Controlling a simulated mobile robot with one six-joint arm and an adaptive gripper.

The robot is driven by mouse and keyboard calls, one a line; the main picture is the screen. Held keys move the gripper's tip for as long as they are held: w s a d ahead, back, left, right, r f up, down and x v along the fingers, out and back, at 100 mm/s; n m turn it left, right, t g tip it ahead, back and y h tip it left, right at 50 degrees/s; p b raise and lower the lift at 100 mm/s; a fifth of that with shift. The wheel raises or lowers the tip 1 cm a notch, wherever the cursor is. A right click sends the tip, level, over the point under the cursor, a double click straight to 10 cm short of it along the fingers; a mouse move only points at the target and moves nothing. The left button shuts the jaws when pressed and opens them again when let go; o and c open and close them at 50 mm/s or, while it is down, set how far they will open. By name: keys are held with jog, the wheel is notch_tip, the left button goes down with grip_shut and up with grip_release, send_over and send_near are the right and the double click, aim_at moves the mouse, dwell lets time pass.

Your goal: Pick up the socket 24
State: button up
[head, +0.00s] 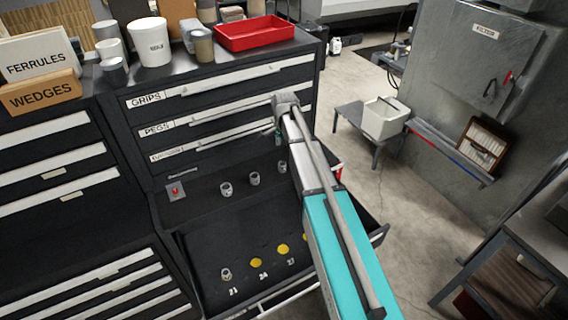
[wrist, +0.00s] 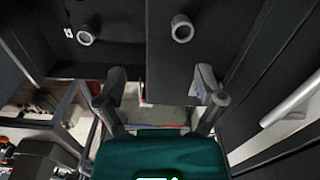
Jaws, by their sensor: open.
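Three grey sockets stand in a row on the dark ledge above the open drawer in the head view: left socket (head: 226,189), middle socket (head: 254,179) and right socket (head: 282,167), partly beside my arm. I cannot read which is socket 24. The drawer (head: 215,262) has a yellow spot marked 24 (head: 256,262) with nothing on it; another socket (head: 226,274) stands at mark 21. My gripper (wrist: 160,76) is open and empty in the wrist view. Two sockets show beyond its fingers, one upper left (wrist: 87,36) and one upper middle (wrist: 182,30). My arm mostly hides the gripper in the head view.
The cabinet's labelled drawers (head: 225,103) rise behind the ledge. A red tray (head: 254,33) and white cups (head: 151,42) stand on top. A small switch box (head: 176,190) sits left of the sockets. Open floor (head: 345,95) lies to the right.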

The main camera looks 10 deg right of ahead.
jog(key=m, duration=0.2)
send_over(282, 163)
jog(key=shift+w+d+r+p, duration=0.15)
jog(key=shift+r+p, duration=0.15)
jog(key=shift+r, duration=0.15)
jog(key=shift+f, duration=0.1)
notch_tip(282, 163, down, 8)
jog(key=b, duration=0.8)
jog(key=shift+f+b, duration=0.2)
jog(key=shift+b, duration=0.15)
jog(key=shift+f, duration=0.15)
jog(key=shift+f+b, duration=2.45)
jog(key=shift+b, duration=0.15)
grip_shut()
